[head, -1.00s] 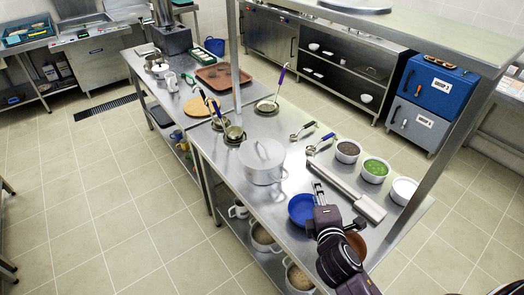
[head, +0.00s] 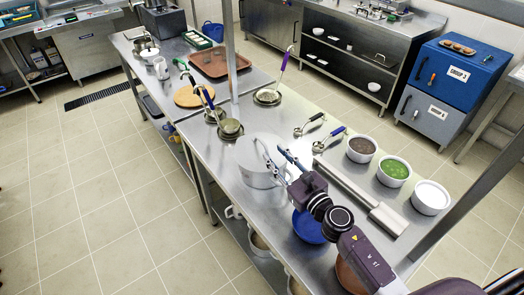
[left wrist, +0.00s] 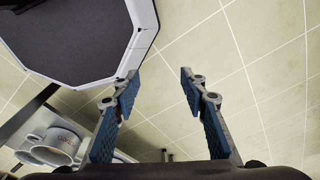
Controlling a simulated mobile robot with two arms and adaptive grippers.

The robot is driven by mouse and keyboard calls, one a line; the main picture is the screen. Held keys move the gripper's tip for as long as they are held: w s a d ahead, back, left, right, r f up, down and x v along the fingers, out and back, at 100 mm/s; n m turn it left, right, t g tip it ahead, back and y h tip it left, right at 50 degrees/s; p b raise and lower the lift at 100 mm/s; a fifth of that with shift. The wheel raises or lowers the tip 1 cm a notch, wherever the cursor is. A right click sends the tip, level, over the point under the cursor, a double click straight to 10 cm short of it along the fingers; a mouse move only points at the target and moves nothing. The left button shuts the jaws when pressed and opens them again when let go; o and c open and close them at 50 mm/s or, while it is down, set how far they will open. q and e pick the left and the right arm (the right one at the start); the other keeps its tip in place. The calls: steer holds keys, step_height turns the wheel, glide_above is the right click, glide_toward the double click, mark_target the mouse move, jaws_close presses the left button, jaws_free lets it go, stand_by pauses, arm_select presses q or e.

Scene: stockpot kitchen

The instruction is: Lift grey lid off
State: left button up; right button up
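A silver stockpot (head: 254,180) with a grey lid (head: 246,154) stands on the steel counter in the head view. The lid sits on the pot. My right gripper (head: 270,147) reaches over the lid's right side from the lower right. Its two fingers are spread, and it seems to hold nothing. The fingers partly cover the lid, and I cannot tell whether they touch its knob. My left gripper (left wrist: 158,82) is open and empty over the tiled floor in the left wrist view. It is not in the head view.
A blue bowl (head: 308,228) lies under my right arm. A long steel bar-like tool (head: 355,192) and white tubs, one with green contents (head: 393,171), are to the right. Ladles (head: 230,127) stand behind the pot. A metal post (head: 231,70) rises behind it.

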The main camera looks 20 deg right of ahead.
mark_target(263, 142)
steer(key=w+f, duration=0.1)
steer(key=w, duration=0.2)
steer(key=shift+f, duration=0.35)
steer(key=shift+w+a, duration=0.3)
steer(key=shift+w, duration=0.35)
steer(key=x, duration=0.4)
steer(key=shift+d+f, duration=0.1)
steer(key=shift+f, duration=0.1)
steer(key=shift+w, duration=0.25)
arm_select(q)
steer(key=shift+s+f, duration=0.3)
steer(key=shift+f, duration=0.1)
arm_select(e)
steer(key=shift+s, duration=0.1)
steer(key=shift+c, duration=0.6)
arm_select(q)
steer(key=shift+s, duration=0.3)
arm_select(e)
jaws_close()
